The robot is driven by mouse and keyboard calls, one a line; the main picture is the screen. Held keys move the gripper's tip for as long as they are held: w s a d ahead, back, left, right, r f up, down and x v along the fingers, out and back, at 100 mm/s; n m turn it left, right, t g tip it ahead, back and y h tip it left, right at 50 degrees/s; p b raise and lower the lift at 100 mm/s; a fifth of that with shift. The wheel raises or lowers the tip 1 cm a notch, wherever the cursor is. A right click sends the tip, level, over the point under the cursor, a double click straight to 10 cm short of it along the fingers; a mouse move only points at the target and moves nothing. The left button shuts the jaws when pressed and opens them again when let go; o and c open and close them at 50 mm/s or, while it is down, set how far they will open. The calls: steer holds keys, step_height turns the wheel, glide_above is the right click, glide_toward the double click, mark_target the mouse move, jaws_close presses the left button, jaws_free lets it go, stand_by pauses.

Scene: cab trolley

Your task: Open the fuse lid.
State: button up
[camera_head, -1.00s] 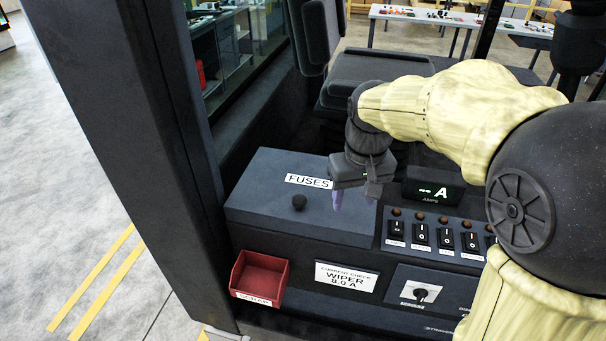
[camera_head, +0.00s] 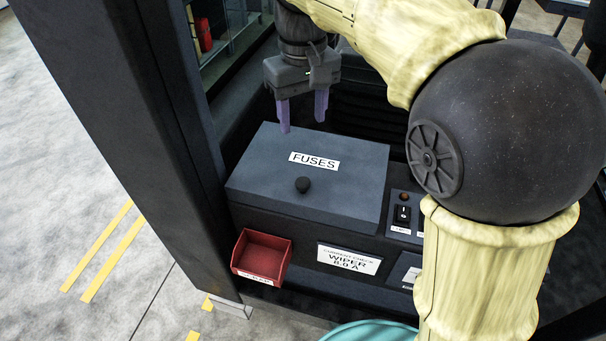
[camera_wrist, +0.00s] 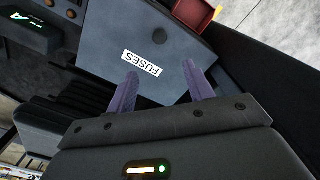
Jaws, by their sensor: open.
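In the wrist view my gripper (camera_wrist: 162,82) is also open.
A red scrap bin (camera_head: 262,256) is fixed below the lid's left front. A switch panel (camera_head: 403,212) adjoins on the right, partly hidden by my arm. A dark cab pillar (camera_head: 125,120) stands close on the left. A WIPER 8.0 A card (camera_head: 348,259) is on the front face.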

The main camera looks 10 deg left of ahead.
mark_target(302, 181)
step_height(302, 181, down, 16)
steer(key=shift+f+p, duration=0.25)
steer(key=shift+p, duration=0.55)
jaws_close()
